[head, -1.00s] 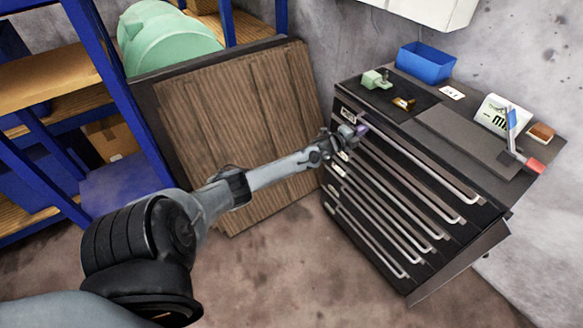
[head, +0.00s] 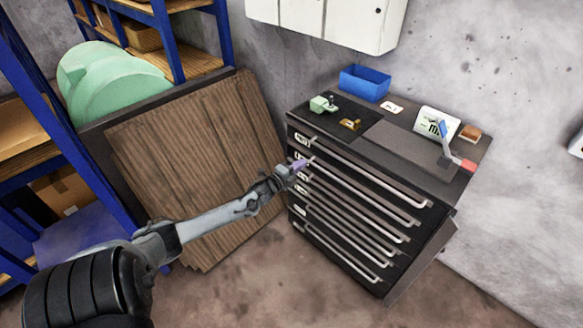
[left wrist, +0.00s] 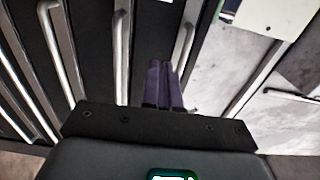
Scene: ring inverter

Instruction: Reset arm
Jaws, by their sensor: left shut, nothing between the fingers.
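My left arm reaches in from the lower left in the head view. Its gripper (head: 301,166) is at the left front edge of the dark drawer cabinet (head: 365,203), near the upper drawer handles. In the left wrist view the two purple fingers (left wrist: 163,84) lie together, shut with nothing between them. Drawer handles (left wrist: 122,50) show behind and beside the fingers. I cannot tell whether the fingertips touch the cabinet. My right gripper is not in view.
On the cabinet top are a blue bin (head: 364,83), a green vise-like object (head: 322,103), a small brass-coloured object (head: 350,124) and a red-and-blue tool (head: 454,150). Wooden boards (head: 190,165) lean left of the cabinet, beside blue shelving (head: 165,40). White wall cabinets (head: 335,22) hang above.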

